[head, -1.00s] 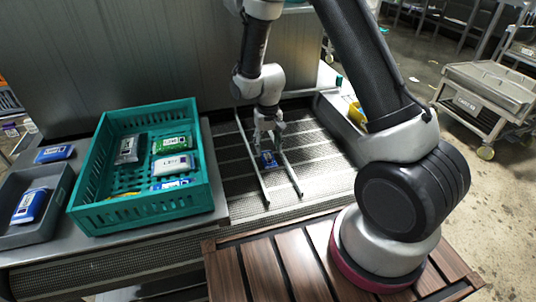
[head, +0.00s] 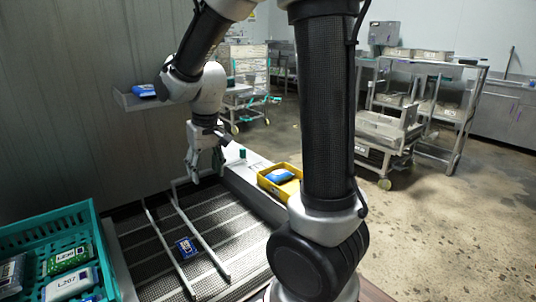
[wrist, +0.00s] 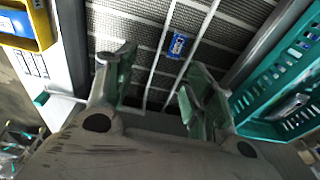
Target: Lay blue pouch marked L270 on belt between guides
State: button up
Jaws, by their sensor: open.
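The blue pouch (head: 186,248) lies flat on the belt (head: 235,232) between the two metal guide rails (head: 203,239). Its printed mark is too small to read. In the wrist view the blue pouch (wrist: 177,45) also lies between the rails, apart from the fingers. My gripper (head: 205,172) is open and empty, raised above the far end of the guides. In the wrist view its two fingers (wrist: 155,88) are spread wide, with nothing between them.
A teal crate (head: 92,218) with several pouches stands left of the belt. A yellow bin (head: 270,188) with a blue pouch sits on the ledge at right. A small wall shelf (head: 125,101) holds another blue pouch. The belt around the guides is otherwise clear.

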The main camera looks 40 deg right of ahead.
jog(key=s+d+r+t, duration=0.1)
jog(key=s+d+r, duration=0.2)
jog(key=s, duration=0.6)
jog(key=s+d+r+t, duration=0.1)
jog(key=s+d+r, duration=0.3)
jog(key=s, duration=0.6)
jog(key=shift+w+v, duration=0.3)
jog(key=shift+v, duration=1.05)
jog(key=shift+d, duration=0.1)
